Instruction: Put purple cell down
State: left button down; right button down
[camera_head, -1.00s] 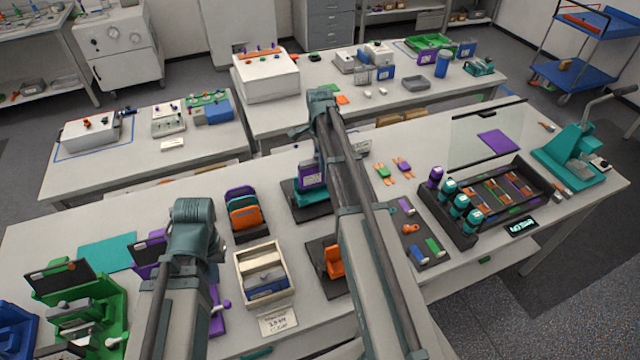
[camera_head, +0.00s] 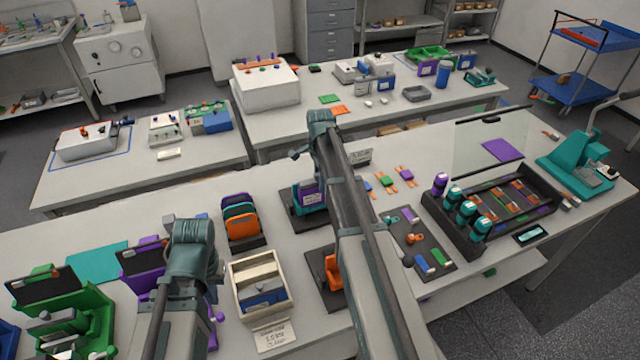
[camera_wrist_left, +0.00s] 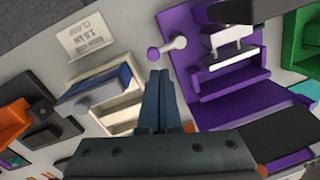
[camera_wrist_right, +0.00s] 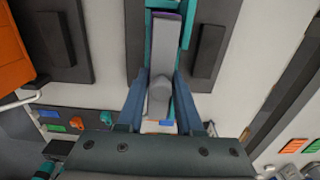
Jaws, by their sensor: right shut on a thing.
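The purple cell (camera_head: 309,194), a block with a white label, stands low in a teal holder (camera_head: 296,197) on a dark base, left of my right arm. In the right wrist view I look down on the cell's grey top (camera_wrist_right: 164,55), with teal holder walls (camera_wrist_right: 151,32) beside it. My right gripper (camera_wrist_right: 162,92) is shut on the cell, with a finger on either side. Whether the cell touches the holder's floor is hidden. My left gripper (camera_wrist_left: 161,80) is shut and empty, above the table between a cream box (camera_wrist_left: 105,95) and a purple fixture (camera_wrist_left: 215,100).
An orange fixture (camera_head: 332,272) stands in front of the teal holder. A rack of colored plates (camera_head: 240,222) stands to its left. A dark mat (camera_head: 412,240) with small parts and a black tray (camera_head: 470,238) lie to the right of my right arm.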

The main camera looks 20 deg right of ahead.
jog(key=shift+f, duration=0.1)
jog(key=c, duration=0.6)
grip_release()
jog(key=shift+o, duration=0.2)
notch_tip(320, 180, up, 12)
jog(key=p, duration=1.2)
jog(key=shift+r, duration=0.2)
